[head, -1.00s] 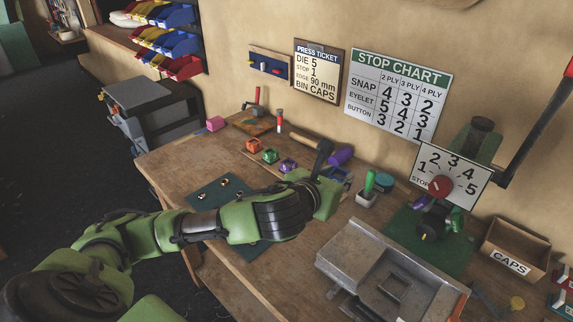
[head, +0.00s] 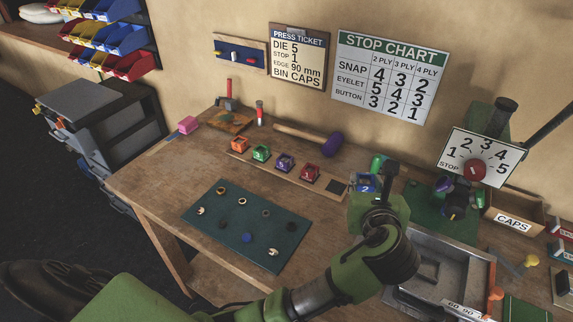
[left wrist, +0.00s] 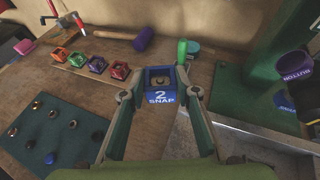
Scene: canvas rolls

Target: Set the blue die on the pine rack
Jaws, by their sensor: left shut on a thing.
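The blue die (head: 366,181), marked 2 SNAP, is between the fingertips of my left gripper (head: 368,192), which is shut on it. In the left wrist view, the blue die (left wrist: 160,86) sits upright between the two fingers of the left gripper (left wrist: 160,98). The pine rack (head: 323,189) is a long thin wooden strip just left of the die. It bears an orange die (head: 238,144), a green die (head: 261,153), a purple die (head: 285,162) and a red die (head: 310,173). My right gripper is out of view.
A purple-headed mallet (head: 331,145) lies behind the rack. A dark green mat (head: 246,228) with several small parts lies in front. A green-handled tool (left wrist: 182,50) stands close behind the die. The press (head: 470,170) and a metal tray (head: 440,270) are to the right.

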